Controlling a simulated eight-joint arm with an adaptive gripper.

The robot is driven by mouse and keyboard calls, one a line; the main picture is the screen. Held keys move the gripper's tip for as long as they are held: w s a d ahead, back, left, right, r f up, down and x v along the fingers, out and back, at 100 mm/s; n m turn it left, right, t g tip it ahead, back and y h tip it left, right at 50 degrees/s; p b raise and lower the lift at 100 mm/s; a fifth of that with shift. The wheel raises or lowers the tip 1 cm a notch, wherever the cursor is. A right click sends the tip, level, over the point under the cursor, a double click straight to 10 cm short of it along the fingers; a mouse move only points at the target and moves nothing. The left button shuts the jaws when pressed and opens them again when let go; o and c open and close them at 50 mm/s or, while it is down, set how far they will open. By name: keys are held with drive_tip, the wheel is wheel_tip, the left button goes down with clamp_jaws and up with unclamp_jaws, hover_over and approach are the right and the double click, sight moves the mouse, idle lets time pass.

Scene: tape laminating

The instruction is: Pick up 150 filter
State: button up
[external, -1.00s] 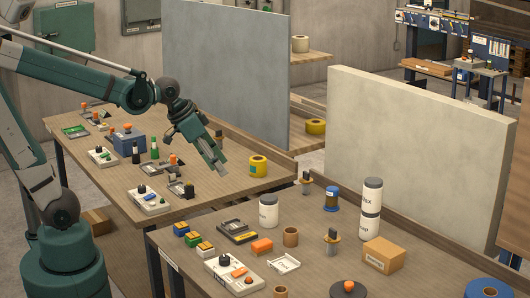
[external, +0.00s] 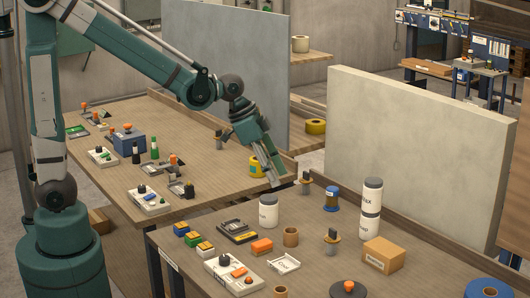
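No label reading "150 filter" can be made out, so I cannot tell which item it is. My gripper (external: 275,182) points down over the gap between the two tables, near the right end of the back table. Its fingers are small and seen at an angle, and I cannot tell whether they are open. No object shows between them. It partly covers a yellow tape roll (external: 257,168) behind it. Labelled items on the front table include a single white jar (external: 268,212), two stacked white jars (external: 370,223) and a brown cardboard box (external: 383,255); their print is mostly too small.

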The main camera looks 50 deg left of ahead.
drive_tip(key=w+d+f+m+g+p, duration=0.1)
drive_tip(key=w+d+f+m+p, duration=0.2)
drive_tip(key=d, duration=0.6)
drive_tip(key=m+g+h+p, duration=0.1)
drive_tip(key=m+p, duration=0.1)
drive_tip(key=p, duration=0.1)
approach(331, 238)
drive_tip(key=f, duration=0.1)
drive_tip(key=w+f, duration=0.1)
drive_tip(key=f, duration=0.1)
drive_tip(key=shift+w+d, duration=0.15)
drive_tip(key=shift+w, duration=0.15)
drive_tip(key=shift+d+f, duration=0.3)
drive_tip(key=shift+d, duration=0.1)
drive_tip(key=shift+x, duration=1.3)
drive_tip(key=shift+s+x, duration=0.15)
drive_tip(key=shift+x, duration=1.15)
drive_tip(key=shift+s+x, duration=0.15)
drive_tip(key=shift+x, duration=1.1)
drive_tip(key=shift+a+f, duration=0.1)
